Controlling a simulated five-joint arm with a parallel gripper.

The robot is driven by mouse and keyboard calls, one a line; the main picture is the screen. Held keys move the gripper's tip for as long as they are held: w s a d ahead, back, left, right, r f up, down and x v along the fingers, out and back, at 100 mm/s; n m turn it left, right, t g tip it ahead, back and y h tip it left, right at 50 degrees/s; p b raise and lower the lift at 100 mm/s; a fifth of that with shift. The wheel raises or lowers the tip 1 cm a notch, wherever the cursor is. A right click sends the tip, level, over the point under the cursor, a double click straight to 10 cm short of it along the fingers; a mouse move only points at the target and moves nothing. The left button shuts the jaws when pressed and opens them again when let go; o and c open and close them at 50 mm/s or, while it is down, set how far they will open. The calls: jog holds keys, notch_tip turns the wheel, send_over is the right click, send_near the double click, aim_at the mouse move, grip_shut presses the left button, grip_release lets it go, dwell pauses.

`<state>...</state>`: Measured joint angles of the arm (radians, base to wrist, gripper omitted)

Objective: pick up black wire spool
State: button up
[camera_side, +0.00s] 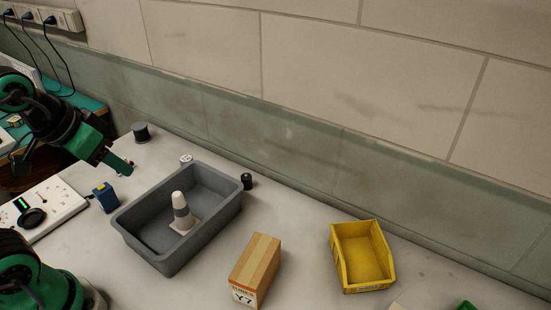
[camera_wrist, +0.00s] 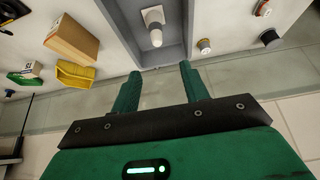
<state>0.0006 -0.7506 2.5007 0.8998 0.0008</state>
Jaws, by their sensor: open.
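A dark round spool-like piece (camera_side: 141,132) stands upright near the wall at the back left in the side view. It seems to be the dark round piece (camera_wrist: 269,38) at the right of the wrist view. A smaller black cylinder (camera_side: 247,181) stands behind the grey tray's right end; I cannot tell for certain which is the wire spool. My gripper (camera_side: 122,166) is open and empty above the bench, in front of the spool-like piece and apart from it. Its two green fingers (camera_wrist: 160,70) are spread in the wrist view.
The grey tray (camera_side: 135,234) holds a white and grey cone (camera_side: 182,214). A small white-topped piece (camera_side: 186,159) stands behind the tray, a blue block (camera_side: 105,197) left of it. A cardboard box (camera_side: 255,268) and a yellow bin (camera_side: 361,256) stand to the right. The wall bounds the back.

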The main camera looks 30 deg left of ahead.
jog(key=o, duration=0.5)
